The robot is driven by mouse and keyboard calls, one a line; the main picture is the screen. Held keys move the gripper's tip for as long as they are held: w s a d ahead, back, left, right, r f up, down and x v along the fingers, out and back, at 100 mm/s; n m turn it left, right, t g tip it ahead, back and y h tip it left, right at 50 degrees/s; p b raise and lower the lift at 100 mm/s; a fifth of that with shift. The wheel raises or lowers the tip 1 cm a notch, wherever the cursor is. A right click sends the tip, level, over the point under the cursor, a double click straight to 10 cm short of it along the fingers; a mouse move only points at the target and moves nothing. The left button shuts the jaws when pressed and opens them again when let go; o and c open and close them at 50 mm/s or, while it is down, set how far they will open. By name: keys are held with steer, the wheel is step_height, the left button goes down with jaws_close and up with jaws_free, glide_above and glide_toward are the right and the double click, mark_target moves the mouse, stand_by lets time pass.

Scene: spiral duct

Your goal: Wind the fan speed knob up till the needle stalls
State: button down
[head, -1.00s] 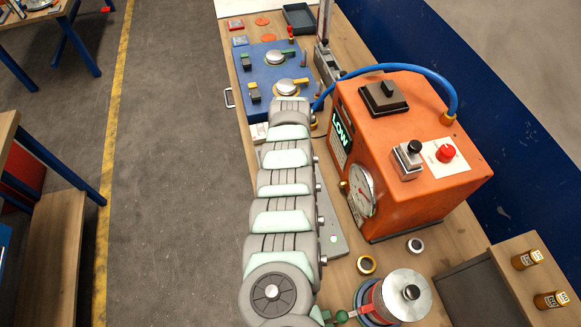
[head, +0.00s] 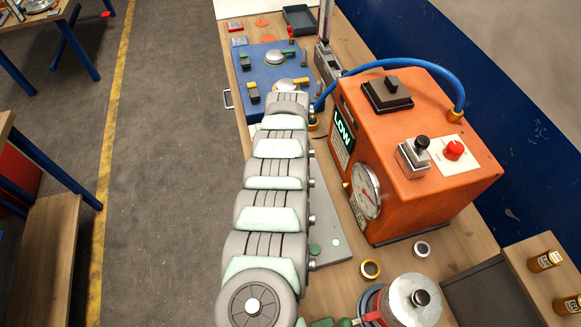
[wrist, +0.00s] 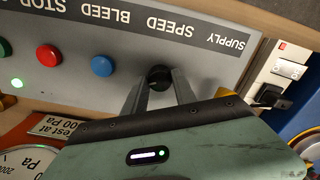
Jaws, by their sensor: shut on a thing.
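The black fan speed knob (wrist: 158,76) is on a grey panel (wrist: 215,62), beside the upside-down SPEED label. My gripper (wrist: 161,80) is shut on the knob, one finger on each side. The pressure gauge (head: 366,191) is on the front of an orange machine (head: 412,165) in the head view; its needle is too small to read surely. A gauge dial (wrist: 28,163) also shows partly at the lower left of the wrist view. A lit display (head: 343,131) on the machine reads LOW. My arm hides the gripper and knob in the head view.
Blue (wrist: 102,66) and red (wrist: 49,57) buttons sit left of the knob, with a lit green lamp (wrist: 17,84). A blue hose (head: 400,63) arches over the machine. A metal pot (head: 412,298) stands at the near end of the bench.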

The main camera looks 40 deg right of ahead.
steer(key=shift+f, duration=0.1)
steer(key=c, duration=1)
jaws_free()
step_height(320, 180, up, 11)
steer(key=shift+b, duration=0.3)
